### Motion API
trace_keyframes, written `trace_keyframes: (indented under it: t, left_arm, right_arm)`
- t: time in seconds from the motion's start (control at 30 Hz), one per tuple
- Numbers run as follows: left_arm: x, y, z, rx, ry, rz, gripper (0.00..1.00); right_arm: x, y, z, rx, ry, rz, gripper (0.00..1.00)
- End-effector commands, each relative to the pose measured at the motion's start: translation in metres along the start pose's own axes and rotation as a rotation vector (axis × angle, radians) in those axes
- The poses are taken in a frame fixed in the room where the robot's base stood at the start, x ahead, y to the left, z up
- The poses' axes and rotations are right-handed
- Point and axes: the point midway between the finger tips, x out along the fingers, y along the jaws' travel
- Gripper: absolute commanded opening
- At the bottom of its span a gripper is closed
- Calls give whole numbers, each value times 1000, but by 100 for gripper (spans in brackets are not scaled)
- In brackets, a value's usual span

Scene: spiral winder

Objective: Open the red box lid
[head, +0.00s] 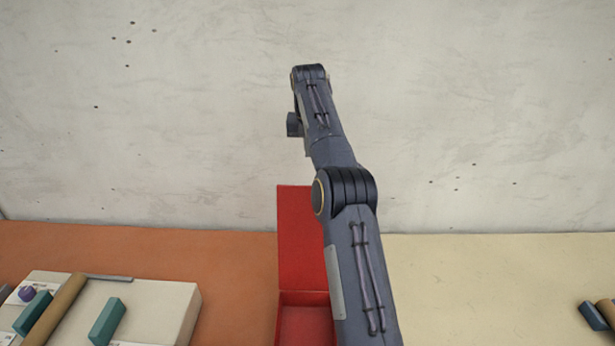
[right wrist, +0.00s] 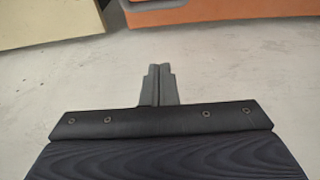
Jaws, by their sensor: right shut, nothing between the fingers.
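The red box (head: 305,322) is at the bottom middle of the head view, partly hidden by my right arm. Its red lid (head: 300,240) stands raised at the back of the box, so the inside of the box shows. My right arm reaches up in front of the box and lid. In the right wrist view my right gripper (right wrist: 158,84) is shut and empty, with its fingers together. It points at a plain grey surface and touches nothing that I can see. My left gripper is not in view.
The tabletop is orange on the left (head: 230,265) and cream on the right (head: 480,280). A pale block (head: 165,305) with a brown tube (head: 57,312) and teal pieces lies at the left. A grey wall stands behind.

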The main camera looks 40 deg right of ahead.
Motion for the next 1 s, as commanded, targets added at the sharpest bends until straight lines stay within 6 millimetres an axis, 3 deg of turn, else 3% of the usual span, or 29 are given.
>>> trace_keyframes:
  t: [0.5, 1.0]
  left_arm:
    - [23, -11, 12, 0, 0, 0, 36]
    - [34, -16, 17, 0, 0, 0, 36]
  right_arm:
    - [100, 0, 2, -2, -6, 0, 0]
    - [84, 0, 38, -3, -1, -1, 0]
